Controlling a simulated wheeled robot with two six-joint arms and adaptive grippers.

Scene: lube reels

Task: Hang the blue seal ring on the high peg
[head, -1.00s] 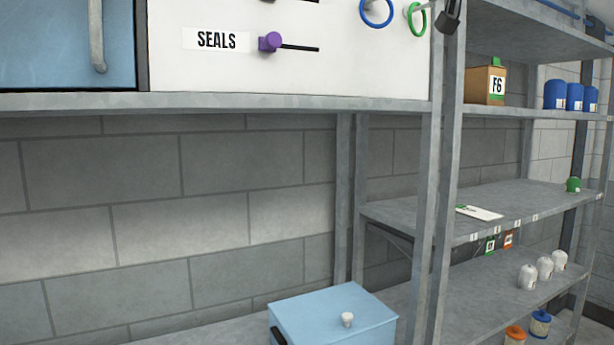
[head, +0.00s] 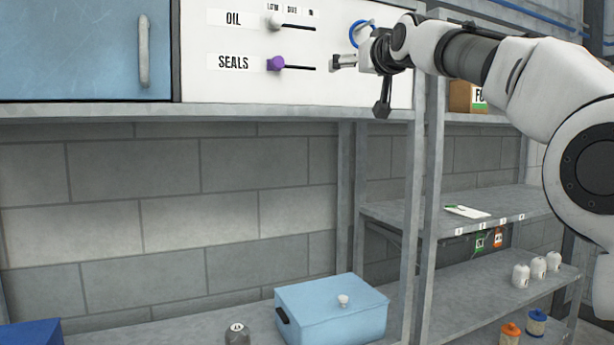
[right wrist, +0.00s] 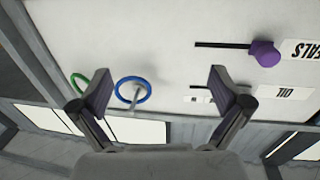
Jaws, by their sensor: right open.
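The blue seal ring (head: 353,36) hangs on a peg on the white panel (head: 225,88), partly hidden by my right arm. In the right wrist view the whole blue ring (right wrist: 119,94) shows around its peg, between my open fingers and nearer the left one. My right gripper (head: 361,86) is open and empty in front of the panel; it also shows in the right wrist view (right wrist: 160,90). A green ring (right wrist: 78,82) hangs beside the blue one, partly behind the left finger. I cannot tell which peg is the high one. My left gripper is out of view.
A purple knob (head: 276,63) at SEALS and a white knob (head: 275,22) at OIL sit on slots left of the gripper. A blue door (head: 75,50) is at far left. Below stands a light blue box (head: 330,315). Shelving with bottles is at right.

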